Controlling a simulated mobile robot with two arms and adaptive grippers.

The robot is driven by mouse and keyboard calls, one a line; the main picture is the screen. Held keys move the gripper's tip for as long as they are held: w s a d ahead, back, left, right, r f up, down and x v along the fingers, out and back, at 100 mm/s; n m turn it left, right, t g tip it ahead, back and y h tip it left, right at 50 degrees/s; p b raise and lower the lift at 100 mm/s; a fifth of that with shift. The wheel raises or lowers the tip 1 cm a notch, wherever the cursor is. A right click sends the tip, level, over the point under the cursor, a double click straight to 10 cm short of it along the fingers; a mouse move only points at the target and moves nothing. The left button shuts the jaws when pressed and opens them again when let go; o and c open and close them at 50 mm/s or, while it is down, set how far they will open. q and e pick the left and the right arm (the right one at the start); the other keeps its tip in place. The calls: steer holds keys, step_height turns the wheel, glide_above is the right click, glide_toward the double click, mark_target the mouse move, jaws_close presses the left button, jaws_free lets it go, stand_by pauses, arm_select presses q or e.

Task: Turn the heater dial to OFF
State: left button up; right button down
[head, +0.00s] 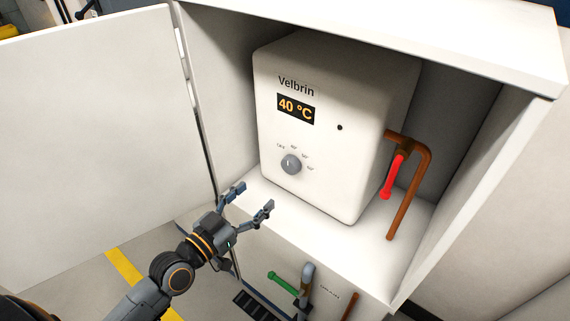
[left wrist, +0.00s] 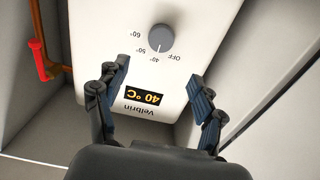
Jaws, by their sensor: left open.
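The heater (head: 332,130) is a white box marked Velbrin inside an open cabinet. Its display (head: 296,108) reads 40 °C. The grey heater dial (head: 291,163) sits below the display, with marks OFF, 40°, 50° and 60° around its top. Its pointer appears to be at 40°. The dial (left wrist: 160,39) also shows upside down in the left wrist view, ahead of the fingers. My left gripper (head: 255,196) is open and empty, below and in front of the dial, apart from it. The fingers (left wrist: 158,72) spread to either side of the dial's line. My right gripper is not in view.
The cabinet door (head: 90,140) stands open at left. A copper pipe (head: 418,170) with a red lever (head: 393,177) is right of the heater. A green lever (head: 285,284) is on the lower front, near my left gripper. The space before the dial is clear.

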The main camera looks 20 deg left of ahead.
mark_target(288, 166)
arm_select(q)
steer(key=p+x, duration=0.1)
steer(key=x, duration=1)
steer(key=shift+w, duration=0.35)
steer(key=shift+w+d, duration=0.1)
steer(key=shift+w, duration=0.1)
steer(key=c, duration=1.1)
steer(key=shift+c, duration=0.2)
